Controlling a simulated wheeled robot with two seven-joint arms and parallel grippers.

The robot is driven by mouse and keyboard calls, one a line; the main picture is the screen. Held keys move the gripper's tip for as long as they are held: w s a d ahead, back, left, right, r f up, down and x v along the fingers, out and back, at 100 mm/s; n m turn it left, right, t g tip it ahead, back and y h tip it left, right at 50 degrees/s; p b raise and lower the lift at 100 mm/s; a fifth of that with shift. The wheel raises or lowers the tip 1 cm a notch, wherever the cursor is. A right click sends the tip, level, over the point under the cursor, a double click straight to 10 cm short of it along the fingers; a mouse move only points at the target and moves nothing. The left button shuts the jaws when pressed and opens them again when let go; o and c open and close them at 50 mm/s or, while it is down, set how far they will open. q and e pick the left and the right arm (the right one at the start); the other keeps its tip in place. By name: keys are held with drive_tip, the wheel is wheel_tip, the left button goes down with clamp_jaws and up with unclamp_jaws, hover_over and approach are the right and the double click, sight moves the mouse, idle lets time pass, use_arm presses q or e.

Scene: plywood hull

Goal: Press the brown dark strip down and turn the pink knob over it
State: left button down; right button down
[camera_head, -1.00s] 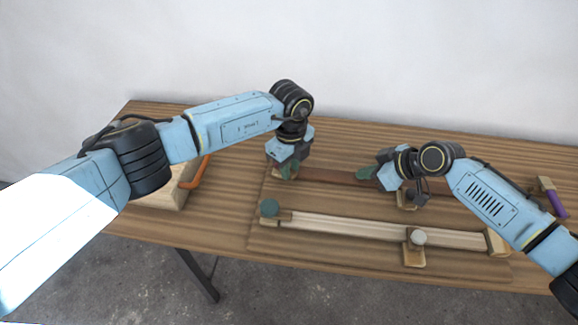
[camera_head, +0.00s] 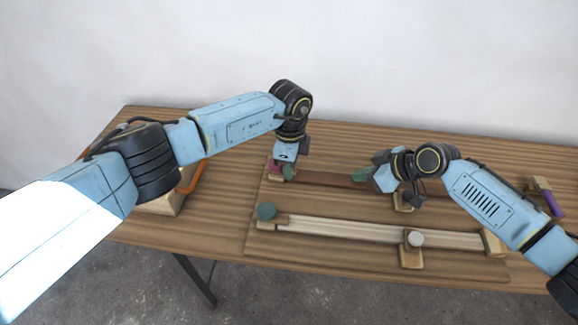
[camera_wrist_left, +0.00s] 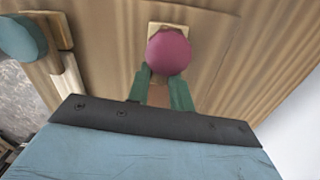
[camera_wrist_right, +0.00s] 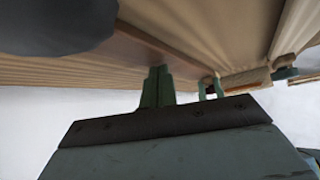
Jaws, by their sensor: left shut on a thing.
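The brown dark strip (camera_head: 328,178) lies along the back of the wooden board, and it also shows in the right wrist view (camera_wrist_right: 142,42). The pink knob (camera_wrist_left: 168,51) sits on a light wooden block at the strip's left end. It is partly visible in the head view (camera_head: 274,167). My left gripper (camera_head: 285,173) points down there, with its green fingers either side of the knob, shut on it. My right gripper (camera_head: 362,175) has its green fingers together, tips at the strip around its middle; exact contact is hard to tell.
A pale strip (camera_head: 345,229) lies in front, with a teal knob (camera_head: 266,211) at its left and a white knob (camera_head: 415,239) on a block. An orange-handled wooden item (camera_head: 192,178) stands left. A purple-handled piece (camera_head: 553,204) lies at the far right.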

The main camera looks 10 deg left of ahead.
use_arm(q)
drive_tip(key=c, duration=1.2)
unclamp_jaws()
use_arm(e)
drive_tip(key=shift+s+f, duration=0.1)
use_arm(q)
drive_tip(key=shift+o, duration=0.2)
drive_tip(key=shift+r, duration=0.1)
drive_tip(key=shift+r, duration=3.4)
drive_tip(key=shift+r, duration=0.15)
drive_tip(key=shift+r+p, duration=2.75)
drive_tip(key=shift+p, duration=0.15)
use_arm(e)
drive_tip(key=shift+r, duration=3.6)
drive_tip(key=shift+r, duration=0.1)
use_arm(q)
wheel_tip(320, 180, up, 4)
drive_tip(key=p, duration=0.4)
use_arm(e)
wheel_tip(320, 180, up, 5)
drive_tip(key=shift+f, duration=0.1)
